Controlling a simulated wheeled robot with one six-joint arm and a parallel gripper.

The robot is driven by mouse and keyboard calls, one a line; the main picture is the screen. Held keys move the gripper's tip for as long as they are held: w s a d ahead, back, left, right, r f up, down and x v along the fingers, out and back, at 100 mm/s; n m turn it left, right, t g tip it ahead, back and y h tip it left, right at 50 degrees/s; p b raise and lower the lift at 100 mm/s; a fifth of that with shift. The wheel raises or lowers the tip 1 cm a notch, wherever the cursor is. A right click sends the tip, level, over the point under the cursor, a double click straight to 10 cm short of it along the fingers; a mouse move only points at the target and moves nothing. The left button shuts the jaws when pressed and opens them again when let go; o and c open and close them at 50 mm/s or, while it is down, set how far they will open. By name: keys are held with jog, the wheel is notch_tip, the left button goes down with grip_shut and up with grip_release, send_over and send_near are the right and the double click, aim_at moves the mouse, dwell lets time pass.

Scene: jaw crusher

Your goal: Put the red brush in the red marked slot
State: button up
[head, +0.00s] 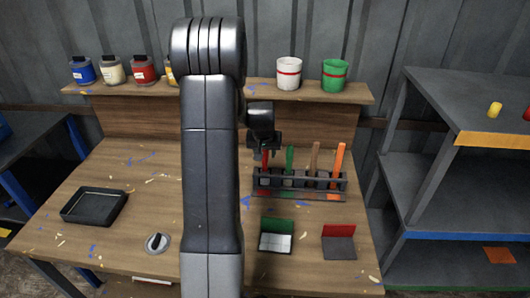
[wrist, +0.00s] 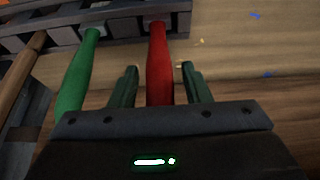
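The red brush (head: 265,159) shows as an upright red handle at the left end of the dark rack (head: 298,189). Its lower end is hidden in the rack, at the leftmost slot, where a red mark (head: 264,184) shows below it. In the wrist view, the red handle (wrist: 159,65) runs between my two green-grey fingers. My gripper (head: 264,147) is at the top of the handle. Its fingers (wrist: 160,86) are apart, with a gap on each side of the handle, and do not appear to touch it.
A green-handled brush (head: 289,158), a brown one (head: 313,158) and an orange one (head: 338,160) stand to the right in the rack. A black tray (head: 93,206) lies left. Green and red angled pieces (head: 278,239) (head: 338,244) stand in front. Cups line the shelf behind.

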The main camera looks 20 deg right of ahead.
jog(key=shift+r, duration=0.45)
jog(key=b+v, duration=0.1)
jog(key=v, duration=1)
jog(key=shift+r, duration=0.2)
